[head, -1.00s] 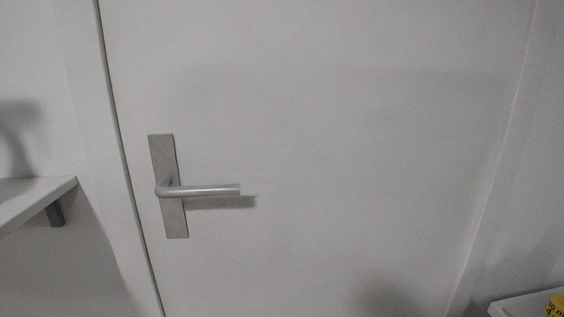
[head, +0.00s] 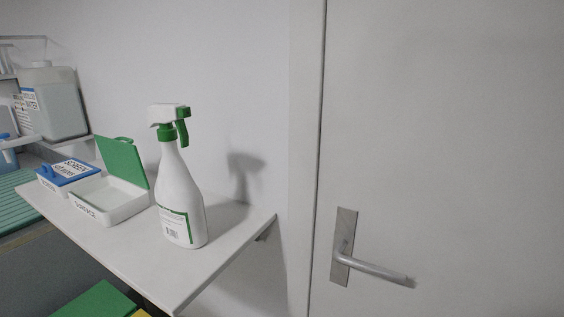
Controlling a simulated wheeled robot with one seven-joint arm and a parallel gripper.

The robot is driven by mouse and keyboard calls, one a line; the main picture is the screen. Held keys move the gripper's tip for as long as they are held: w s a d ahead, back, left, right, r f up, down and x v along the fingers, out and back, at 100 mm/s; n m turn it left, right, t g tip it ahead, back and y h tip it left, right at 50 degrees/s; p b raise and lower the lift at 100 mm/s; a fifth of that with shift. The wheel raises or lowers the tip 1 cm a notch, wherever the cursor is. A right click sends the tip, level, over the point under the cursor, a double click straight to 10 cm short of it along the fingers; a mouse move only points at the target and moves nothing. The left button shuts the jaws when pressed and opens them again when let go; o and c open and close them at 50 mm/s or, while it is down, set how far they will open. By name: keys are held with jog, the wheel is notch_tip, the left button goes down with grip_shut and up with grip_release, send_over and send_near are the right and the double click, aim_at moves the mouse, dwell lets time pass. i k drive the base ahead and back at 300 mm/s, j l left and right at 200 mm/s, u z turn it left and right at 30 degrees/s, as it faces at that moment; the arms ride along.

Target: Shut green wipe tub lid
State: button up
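The green wipe tub is a white box (head: 108,209) with a label that seems to read "SURFACE", standing on a white wall shelf (head: 212,262) at the left of the head view. Its green lid (head: 122,161) stands open, raised at the back of the box, with a small green tab at its top edge. The inside of the box looks pale. My gripper is not in view.
A white spray bottle (head: 181,205) with a green collar stands right of the tub, close to it. A blue-lidded tub (head: 66,171) sits at its left. A large canister (head: 53,103) stands further back. A closed door (head: 450,120) with a lever handle (head: 372,267) fills the right.

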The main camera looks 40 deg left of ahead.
aim_at(122, 160)
jog(key=i+j+u, duration=0.1)
jog(key=j, duration=0.2)
jog(key=i+j+u, duration=0.2)
jog(key=u, duration=1.4)
jog(key=i+j, duration=0.45)
jog(key=j, duration=0.2)
